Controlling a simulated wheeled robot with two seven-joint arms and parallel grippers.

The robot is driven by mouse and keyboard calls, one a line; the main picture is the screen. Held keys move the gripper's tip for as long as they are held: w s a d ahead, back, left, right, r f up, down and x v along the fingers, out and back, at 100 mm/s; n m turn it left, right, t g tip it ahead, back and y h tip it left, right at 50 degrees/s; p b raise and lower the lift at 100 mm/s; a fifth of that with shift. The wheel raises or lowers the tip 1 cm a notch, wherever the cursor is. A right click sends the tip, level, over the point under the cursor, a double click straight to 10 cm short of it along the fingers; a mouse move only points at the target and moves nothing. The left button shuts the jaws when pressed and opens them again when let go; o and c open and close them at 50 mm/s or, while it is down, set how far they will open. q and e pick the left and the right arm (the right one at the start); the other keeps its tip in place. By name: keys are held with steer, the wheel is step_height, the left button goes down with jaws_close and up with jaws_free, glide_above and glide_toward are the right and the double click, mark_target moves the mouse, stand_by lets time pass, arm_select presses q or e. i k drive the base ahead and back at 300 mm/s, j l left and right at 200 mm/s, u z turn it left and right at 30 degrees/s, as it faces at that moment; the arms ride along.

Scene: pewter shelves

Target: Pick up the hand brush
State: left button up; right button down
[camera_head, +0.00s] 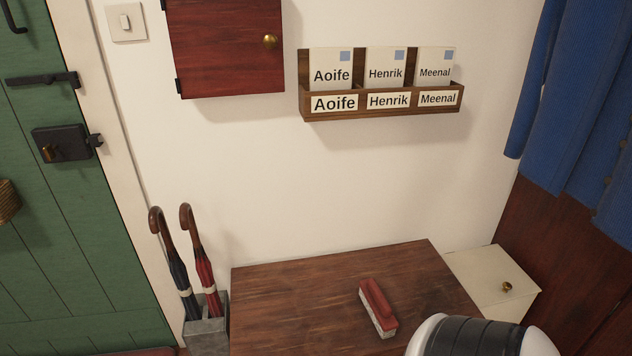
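The hand brush (377,307) lies on the brown wooden table top (300,290), right of the table's middle. It has a red wooden back and pale bristles facing down and toward the left side. A white and black rounded part, which looks like part of my own arm, covers the table's near right corner close to the brush. Neither of my grippers shows in the head view.
Two umbrellas (199,265) stand in a grey holder (206,335) left of the table. A cream cabinet (478,278) with a brass knob stands to the right. A letter rack (380,104) and a red cupboard (225,50) hang above. A blue coat (585,110) hangs right.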

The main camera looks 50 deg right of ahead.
mark_target(374, 302)
steer(key=z, duration=2.15)
